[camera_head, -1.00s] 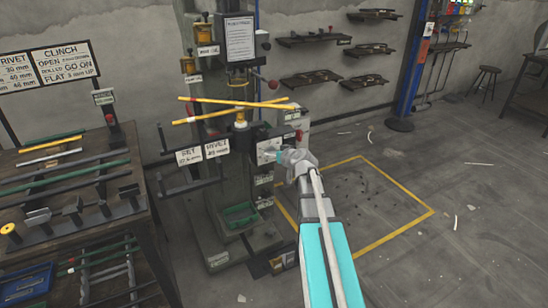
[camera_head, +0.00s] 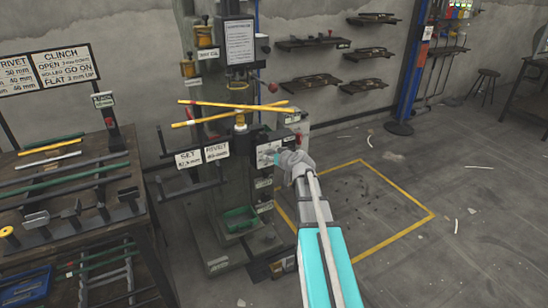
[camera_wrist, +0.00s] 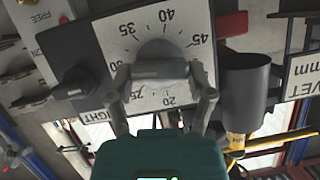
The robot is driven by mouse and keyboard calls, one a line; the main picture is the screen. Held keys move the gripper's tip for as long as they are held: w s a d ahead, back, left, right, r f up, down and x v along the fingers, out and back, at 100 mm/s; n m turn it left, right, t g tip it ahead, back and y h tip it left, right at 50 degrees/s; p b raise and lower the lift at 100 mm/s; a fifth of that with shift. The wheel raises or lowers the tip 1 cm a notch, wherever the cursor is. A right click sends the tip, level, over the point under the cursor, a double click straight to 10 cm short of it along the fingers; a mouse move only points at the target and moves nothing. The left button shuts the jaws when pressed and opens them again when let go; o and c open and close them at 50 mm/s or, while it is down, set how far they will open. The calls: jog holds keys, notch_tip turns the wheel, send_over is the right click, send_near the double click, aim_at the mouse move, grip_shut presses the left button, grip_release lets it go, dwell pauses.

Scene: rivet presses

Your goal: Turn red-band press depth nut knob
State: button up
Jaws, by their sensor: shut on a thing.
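The press (camera_head: 245,60) stands upright in the middle of the head view. Its white dial plate (camera_head: 266,153) faces my arm and also shows in the wrist view (camera_wrist: 120,32), with numbers from 20 up to 45. A round dark grey knob (camera_wrist: 160,50) sits at the dial's middle. My gripper (camera_wrist: 160,73) is shut on this knob, one finger on each side; it also shows in the head view (camera_head: 281,157). I cannot make out a red band on the press.
A black knob (camera_wrist: 75,82) sits left of the dial, between FREE and TIGHT labels. A dark cylinder (camera_wrist: 245,88) stands close on the right. Yellow bars (camera_head: 235,112) cross the press above the dial. A rack table (camera_head: 75,185) stands left; the floor at right is mostly clear.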

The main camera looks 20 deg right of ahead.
jog(key=shift+d, duration=0.1)
dwell(0.3)
jog(key=m+y+b, duration=0.1)
jog(key=m+y, duration=0.1)
jog(key=shift+d+f+m, duration=0.1)
jog(key=shift+f+m, duration=0.05)
jog(key=shift+m, duration=0.25)
jog(key=shift+f+m+t+y+b, duration=0.15)
jog(key=shift+m+t+y+b, duration=0.15)
jog(key=shift+m+y+b, duration=0.6)
jog(key=m+t+y+b, duration=0.1)
jog(key=m+b, duration=0.1)
jog(key=m, duration=0.2)
jog(key=shift+d+f+b, duration=0.1)
jog(key=shift+b, duration=0.3)
jog(key=shift+m+t+y+b, duration=0.45)
jog(key=shift+m+b, duration=0.3)
jog(key=shift+m, duration=0.45)
